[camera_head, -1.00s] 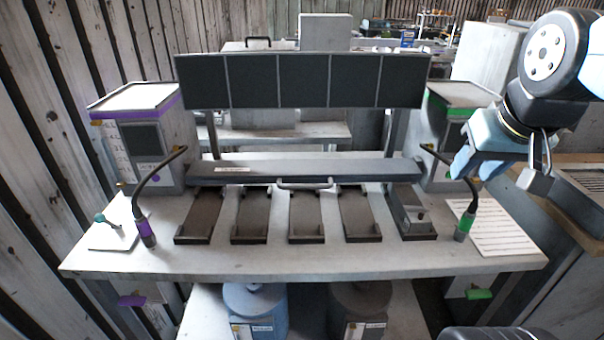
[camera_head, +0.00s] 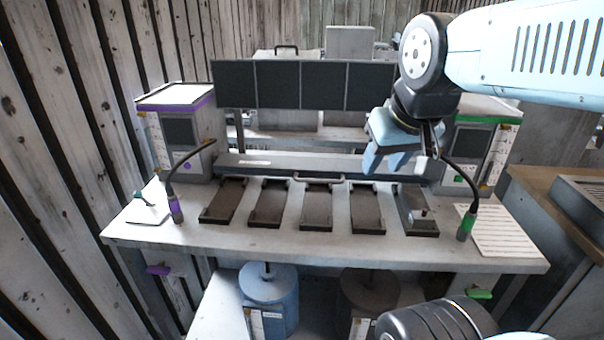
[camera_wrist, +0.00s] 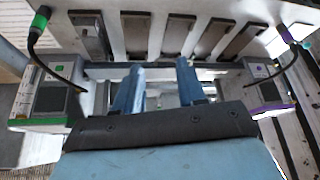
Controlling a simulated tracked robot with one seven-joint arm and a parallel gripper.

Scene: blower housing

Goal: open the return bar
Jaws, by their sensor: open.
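The return bar (camera_head: 260,163) is a long dark grey bar lying across the back of the workbench, behind the row of trays. A light handle (camera_head: 318,177) sticks out from its front edge at the middle. My gripper (camera_head: 384,168) is open and empty, above the right part of the bar, and hides some of it. In the wrist view my gripper's two blue fingers (camera_wrist: 158,85) stand apart, with the bar (camera_wrist: 105,72) running crosswise behind them. The handle is hard to make out in the wrist view.
Several dark trays (camera_head: 316,207) lie in a row on the bench (camera_head: 300,243). A purple-marked box (camera_head: 183,130) stands left and a green-marked box (camera_head: 470,150) right, each near a bent dark stalk. A dark panel (camera_head: 300,84) rises above the bar.

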